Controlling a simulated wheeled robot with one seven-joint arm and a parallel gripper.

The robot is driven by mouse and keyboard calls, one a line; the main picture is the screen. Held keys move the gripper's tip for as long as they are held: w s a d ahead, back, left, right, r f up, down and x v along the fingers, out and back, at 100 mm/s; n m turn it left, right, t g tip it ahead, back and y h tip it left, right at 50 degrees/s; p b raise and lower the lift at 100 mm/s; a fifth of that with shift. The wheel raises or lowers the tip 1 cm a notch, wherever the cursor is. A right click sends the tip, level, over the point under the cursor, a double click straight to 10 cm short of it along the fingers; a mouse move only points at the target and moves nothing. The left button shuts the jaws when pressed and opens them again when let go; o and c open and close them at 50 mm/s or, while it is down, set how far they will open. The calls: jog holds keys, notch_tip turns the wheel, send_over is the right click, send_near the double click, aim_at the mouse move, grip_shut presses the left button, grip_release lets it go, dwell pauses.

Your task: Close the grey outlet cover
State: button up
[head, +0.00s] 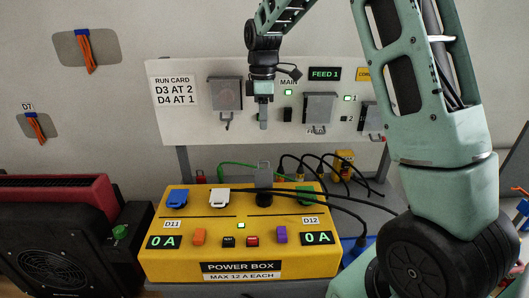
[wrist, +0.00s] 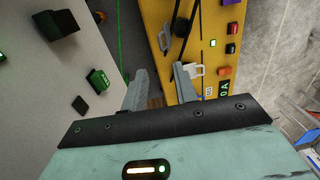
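The yellow power box (head: 190,256) has a row of outlets with blue, white, grey and green covers along its top. The grey outlet cover (head: 264,167) stands raised behind a dark plug or socket (head: 264,183). In the wrist view a grey cover (wrist: 165,38) shows on the yellow box, beyond my fingertips. The white cover (head: 219,195) is left of the grey one and also shows in the wrist view (wrist: 195,70). My gripper (head: 263,126) points down above the grey cover, apart from it. In the wrist view my gripper (wrist: 160,70) has its fingers apart, with nothing seen between them.
A white panel (head: 188,125) with grey flaps and a FEED 1 label stands behind the box. Black cables (head: 330,208) run right from the box, and a green cable (head: 235,164) lies behind it. A black fan unit (head: 50,245) stands at the left.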

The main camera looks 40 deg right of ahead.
jog(key=p, duration=0.2)
send_over(263, 174)
jog(key=w+d, duration=0.1)
jog(key=w, duration=0.1)
notch_tip(263, 174, down, 12)
jog(key=shift+s+d+r, duration=0.1)
jog(key=shift+d+r, duration=0.05)
jog(key=shift+r, duration=0.05)
grip_shut()
